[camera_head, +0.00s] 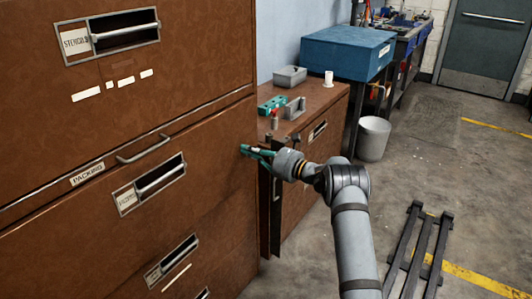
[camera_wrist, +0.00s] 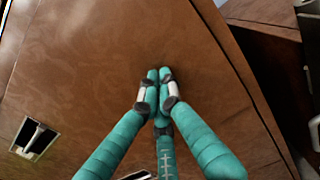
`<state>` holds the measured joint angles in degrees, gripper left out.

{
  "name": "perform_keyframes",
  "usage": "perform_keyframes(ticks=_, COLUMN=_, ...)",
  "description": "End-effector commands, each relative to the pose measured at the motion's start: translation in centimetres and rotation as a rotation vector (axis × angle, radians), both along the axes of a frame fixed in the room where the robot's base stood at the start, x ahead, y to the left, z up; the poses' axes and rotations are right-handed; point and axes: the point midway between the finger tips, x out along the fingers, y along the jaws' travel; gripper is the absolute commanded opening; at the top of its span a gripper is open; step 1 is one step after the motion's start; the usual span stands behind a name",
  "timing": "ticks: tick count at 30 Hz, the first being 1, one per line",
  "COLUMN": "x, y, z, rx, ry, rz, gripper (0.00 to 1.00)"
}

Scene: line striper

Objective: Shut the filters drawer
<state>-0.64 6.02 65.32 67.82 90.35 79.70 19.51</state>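A brown wooden drawer cabinet fills the left of the head view. Its upper drawer (camera_head: 200,75) has a card reading something like "STENCILS". Below it is a strip labelled "PACKING" (camera_head: 87,174) and a large drawer front (camera_head: 215,185) with a framed metal handle (camera_head: 150,185); that card is too small to read.
A low brown cabinet (camera_head: 310,175) stands right beside it, with a narrow panel (camera_head: 267,215) jutting out. A blue box (camera_head: 348,50), a grey bin (camera_head: 373,138) and a dark slatted rack (camera_head: 420,250) are further right. Open floor lies between them.

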Motion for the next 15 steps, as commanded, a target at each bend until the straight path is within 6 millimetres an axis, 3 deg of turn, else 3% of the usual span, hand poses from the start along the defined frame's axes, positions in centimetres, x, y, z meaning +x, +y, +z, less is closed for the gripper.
perform_keyframes(ticks=6, x=0.2, y=1.9, z=-0.1, rx=0.000, ry=0.000, rz=0.006, gripper=0.00)
perform_keyframes(ticks=15, x=0.3, y=2.4, z=0.1, rx=0.001, ry=-0.001, rz=0.007, gripper=0.00)
